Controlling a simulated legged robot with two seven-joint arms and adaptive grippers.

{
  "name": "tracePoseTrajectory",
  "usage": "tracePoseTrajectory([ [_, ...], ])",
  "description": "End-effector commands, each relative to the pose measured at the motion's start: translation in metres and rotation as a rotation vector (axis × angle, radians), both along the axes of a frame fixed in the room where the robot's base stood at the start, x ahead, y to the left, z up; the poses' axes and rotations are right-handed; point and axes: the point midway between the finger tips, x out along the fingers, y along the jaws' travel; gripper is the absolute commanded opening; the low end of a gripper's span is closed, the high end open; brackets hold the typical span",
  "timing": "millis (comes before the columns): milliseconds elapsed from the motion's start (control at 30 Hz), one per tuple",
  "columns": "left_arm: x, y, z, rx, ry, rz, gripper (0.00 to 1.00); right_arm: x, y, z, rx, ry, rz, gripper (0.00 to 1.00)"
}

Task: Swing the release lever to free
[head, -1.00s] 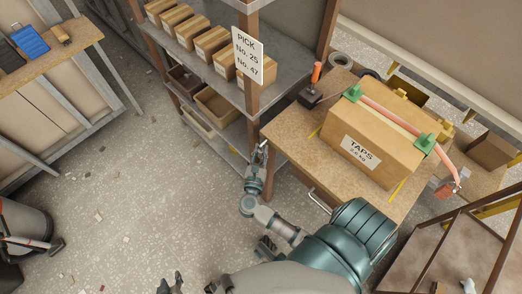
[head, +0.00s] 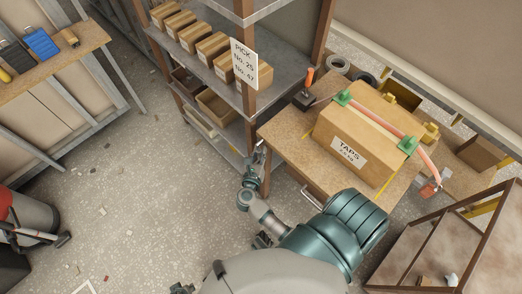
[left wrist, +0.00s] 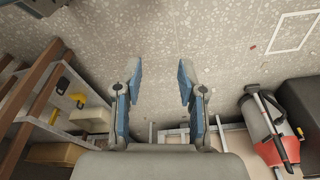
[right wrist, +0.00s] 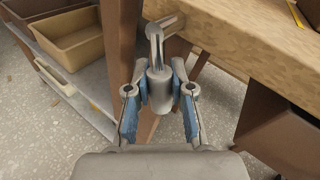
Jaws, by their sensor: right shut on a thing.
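The release lever (right wrist: 157,78) is a grey metal piece with a thick rounded grip, at the corner of the wooden workbench (right wrist: 235,35) in the right wrist view. My right gripper (right wrist: 159,85) is shut on the grip, with one blue-padded finger on each side. In the head view my right gripper (head: 259,151) is at the bench's left corner, and the lever there is small and mostly hidden. My left gripper (left wrist: 160,75) is open and empty above the speckled floor, with its fingers apart.
A taped carton marked TAPS (head: 360,135) sits on the bench, near an orange-handled tool (head: 306,90). A shelf rack (head: 215,62) with small boxes stands just left of my right gripper. A metal-framed stand (head: 440,245) is at right.

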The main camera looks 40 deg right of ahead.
Motion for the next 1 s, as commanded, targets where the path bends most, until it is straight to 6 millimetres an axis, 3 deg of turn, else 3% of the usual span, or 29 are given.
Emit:
tracePoseTrajectory([
  [200, -0.018, 0.002, -0.064, 0.004, 0.025, -0.008, 0.4, -0.004, 0.001, 0.009, -0.006, 0.12, 0.001, 0.0],
  [433, -0.056, 0.008, -0.115, 0.007, 0.048, -0.016, 0.4, -0.008, 0.001, 0.009, -0.015, 0.227, 0.003, 0.0],
  [700, -0.093, 0.014, -0.144, 0.01, 0.065, -0.022, 0.4, -0.011, 0.001, 0.008, -0.022, 0.304, 0.004, 0.0],
  [1000, -0.108, 0.017, -0.152, 0.01, 0.071, -0.024, 0.4, -0.012, 0.001, 0.007, -0.025, 0.332, 0.005, 0.0],
])
